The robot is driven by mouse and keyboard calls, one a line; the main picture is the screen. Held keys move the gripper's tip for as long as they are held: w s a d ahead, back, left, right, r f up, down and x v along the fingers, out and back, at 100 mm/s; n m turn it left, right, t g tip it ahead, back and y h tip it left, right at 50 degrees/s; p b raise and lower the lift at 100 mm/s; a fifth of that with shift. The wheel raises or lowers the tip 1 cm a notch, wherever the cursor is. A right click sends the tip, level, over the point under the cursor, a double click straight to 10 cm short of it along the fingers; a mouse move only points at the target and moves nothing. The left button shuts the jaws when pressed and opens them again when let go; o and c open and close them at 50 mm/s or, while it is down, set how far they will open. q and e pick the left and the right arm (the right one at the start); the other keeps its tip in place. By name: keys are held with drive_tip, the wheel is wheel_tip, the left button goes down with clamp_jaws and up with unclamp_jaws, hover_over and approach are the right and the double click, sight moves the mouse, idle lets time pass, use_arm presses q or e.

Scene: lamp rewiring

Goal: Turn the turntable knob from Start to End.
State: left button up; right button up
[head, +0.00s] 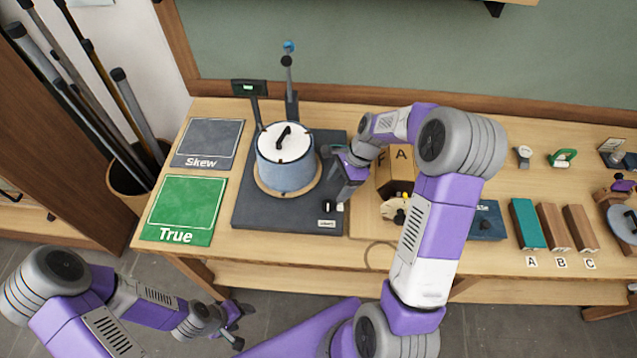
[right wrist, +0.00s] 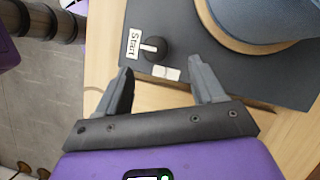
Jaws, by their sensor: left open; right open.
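The turntable (head: 246,212) is a dark square base at the left-middle of the bench, with a blue-grey drum (head: 285,168) on it. Its black round knob (head: 327,206) sits at the front right corner. In the right wrist view the knob (right wrist: 155,50) has a white pointer bar turned toward the "Start" label (right wrist: 134,42). My right gripper (right wrist: 161,68) is open and empty, its fingers apart and short of the knob, which lies between their directions. The End label is not readable. My left gripper (head: 238,325) is open and empty, low in front of the bench.
A small white piece (right wrist: 166,73) lies by the knob. Green "True" (head: 176,209) and grey "Skew" (head: 209,142) mats lie to the left. A small display (head: 249,88) and a post (head: 290,80) stand behind the turntable. A wooden block (head: 397,172) stands to the right.

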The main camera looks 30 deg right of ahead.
sight(328, 205)
use_arm(q)
drive_tip(key=shift+s, duration=0.4)
use_arm(e)
drive_tip(key=x, duration=0.4)
drive_tip(key=s+x, duration=0.1)
drive_tip(key=x, duration=0.2)
drive_tip(key=shift+a+f, duration=0.1)
drive_tip(key=shift+w, duration=0.1)
drive_tip(key=shift+c, duration=0.4)
drive_tip(key=c, duration=0.9)
drive_tip(key=shift+c, duration=0.2)
